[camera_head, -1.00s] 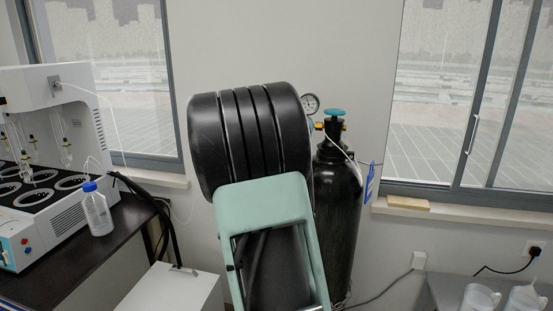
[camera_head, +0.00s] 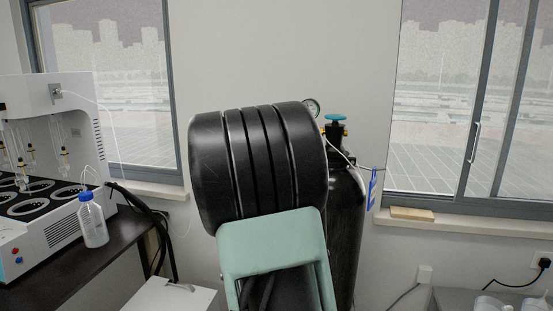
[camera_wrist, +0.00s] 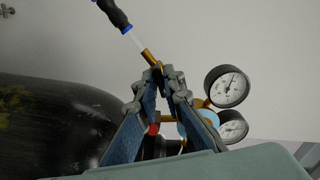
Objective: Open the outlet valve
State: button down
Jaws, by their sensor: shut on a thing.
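In the wrist view my gripper (camera_wrist: 160,80) has its fingertips closed together at the regulator's outlet valve, around the base of a brass fitting (camera_wrist: 149,57). The valve itself is mostly hidden between the fingers. A pale tube with a blue ring and a black end runs up from the fitting. Two round gauges (camera_wrist: 228,86) sit to the right of the fingers. A light blue regulator body and a red part (camera_wrist: 153,129) show partly behind them. In the head view my arm hides the gripper and most of the regulator; one gauge (camera_head: 312,106) peeks out above the arm.
The black gas cylinder (camera_head: 347,225) stands behind my arm, with a green handwheel (camera_head: 335,118) on top. It also fills the left of the wrist view (camera_wrist: 50,120). A bench with a white distiller (camera_head: 50,235) and a blue-capped bottle (camera_head: 93,220) is at left.

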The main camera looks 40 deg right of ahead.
jog(key=shift+n+p, duration=0.3)
jog(key=shift+n, duration=1.9)
jog(key=c, duration=2.1)
grip_release()
jog(key=shift+s+a, duration=0.1)
jog(key=v, duration=1.1)
jog(key=shift+s+a, duration=0.3)
